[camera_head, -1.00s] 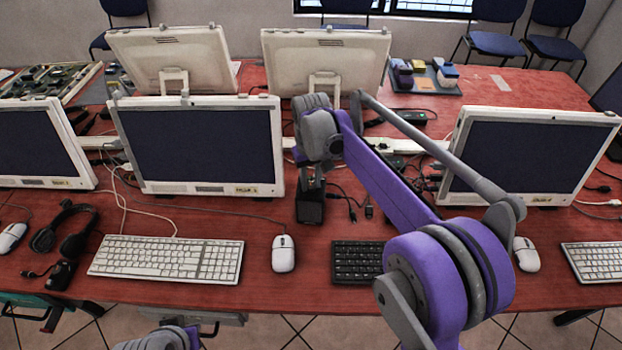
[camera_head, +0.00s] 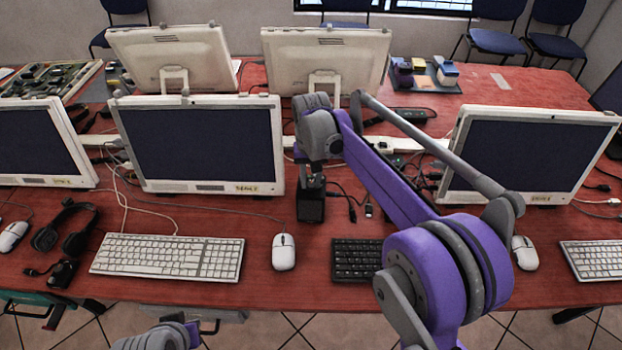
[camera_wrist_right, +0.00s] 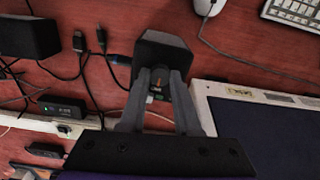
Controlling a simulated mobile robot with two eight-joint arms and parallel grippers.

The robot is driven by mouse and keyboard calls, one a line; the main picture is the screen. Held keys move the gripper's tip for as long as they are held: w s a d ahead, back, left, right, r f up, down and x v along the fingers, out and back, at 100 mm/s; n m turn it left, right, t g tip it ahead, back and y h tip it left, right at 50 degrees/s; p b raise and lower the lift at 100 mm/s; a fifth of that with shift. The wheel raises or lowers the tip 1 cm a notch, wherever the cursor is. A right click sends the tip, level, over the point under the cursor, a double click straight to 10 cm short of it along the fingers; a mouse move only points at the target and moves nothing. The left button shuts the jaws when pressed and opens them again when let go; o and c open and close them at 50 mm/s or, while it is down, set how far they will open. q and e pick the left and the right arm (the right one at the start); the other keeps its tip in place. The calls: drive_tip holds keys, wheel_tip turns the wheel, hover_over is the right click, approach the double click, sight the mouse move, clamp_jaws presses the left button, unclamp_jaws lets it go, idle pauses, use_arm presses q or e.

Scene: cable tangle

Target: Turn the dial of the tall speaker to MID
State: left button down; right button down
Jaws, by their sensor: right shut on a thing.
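The tall speaker (camera_head: 311,207) is a black box standing upright on the red table, between the left monitor and the black keyboard. It also shows in the right wrist view (camera_wrist_right: 160,47), under my fingertips. My right gripper (camera_head: 312,182) points down at the speaker's top from above. In the right wrist view, its two grey fingers (camera_wrist_right: 160,78) are closed together on the small dial (camera_wrist_right: 158,86) there. The fingers hide most of the dial, and I cannot read its markings or its setting. My left gripper is out of view.
A second black box (camera_wrist_right: 28,37) and loose black cables (camera_wrist_right: 82,60) lie beside the speaker in the wrist view. A monitor (camera_head: 200,145) stands close on the left. A white mouse (camera_head: 284,252) and black keyboard (camera_head: 357,260) are in front.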

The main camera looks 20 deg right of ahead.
sight(311, 185)
drive_tip(key=c, duration=0.9)
unclamp_jaws()
drive_tip(key=shift+r, duration=0.1)
wheel_tip(311, 185, up, 11)
drive_tip(key=shift+f+p, duration=0.2)
drive_tip(key=shift+p, duration=0.25)
drive_tip(key=shift+s, duration=0.1)
drive_tip(key=s+d+f+t+p, duration=0.1)
drive_tip(key=s+f, duration=0.2)
drive_tip(key=s, duration=0.6)
drive_tip(key=s+d+f+n+t+p, duration=0.1)
drive_tip(key=s+f+t, duration=0.1)
drive_tip(key=s, duration=0.6)
drive_tip(key=s+d+f+n+t+p, duration=0.1)
drive_tip(key=s+f, duration=0.3)
drive_tip(key=s, duration=0.5)
drive_tip(key=shift+s+d+t, duration=0.15)
drive_tip(key=shift+s+t, duration=0.2)
drive_tip(key=shift+t, duration=0.35)
